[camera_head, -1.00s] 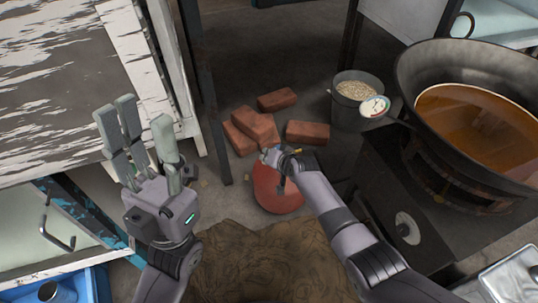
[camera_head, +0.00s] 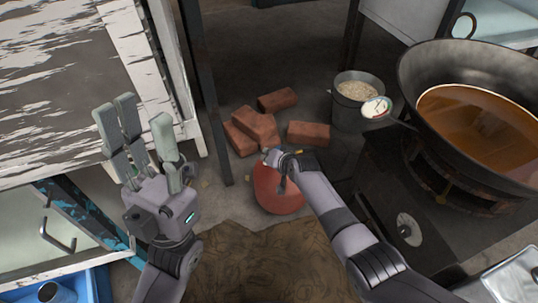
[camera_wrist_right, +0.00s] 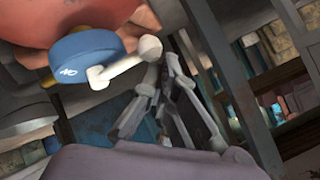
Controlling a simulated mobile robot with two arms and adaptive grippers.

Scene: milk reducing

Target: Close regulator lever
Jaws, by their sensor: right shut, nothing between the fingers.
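A red gas cylinder (camera_head: 277,193) stands on the floor in the middle of the head view. In the right wrist view, a round blue regulator part (camera_wrist_right: 82,56) with white lettering sits against the red cylinder (camera_wrist_right: 75,22), and a pale lever-like piece with a rounded end (camera_wrist_right: 148,46) sticks out from it. My right gripper (camera_head: 272,157) is over the cylinder's top, hiding the regulator in the head view. Its fingers (camera_wrist_right: 163,105) are shut and empty, just beside the pale rounded end; contact cannot be told. My left gripper (camera_head: 136,115) is open and empty, well left of the cylinder.
Several red bricks (camera_head: 256,128) lie behind the cylinder. A metal bucket (camera_head: 356,98) and a large pan of brown liquid (camera_head: 475,120) on a dark stove stand at right. A weathered white table (camera_head: 55,60) is at left. Brown sacking (camera_head: 280,268) lies in front.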

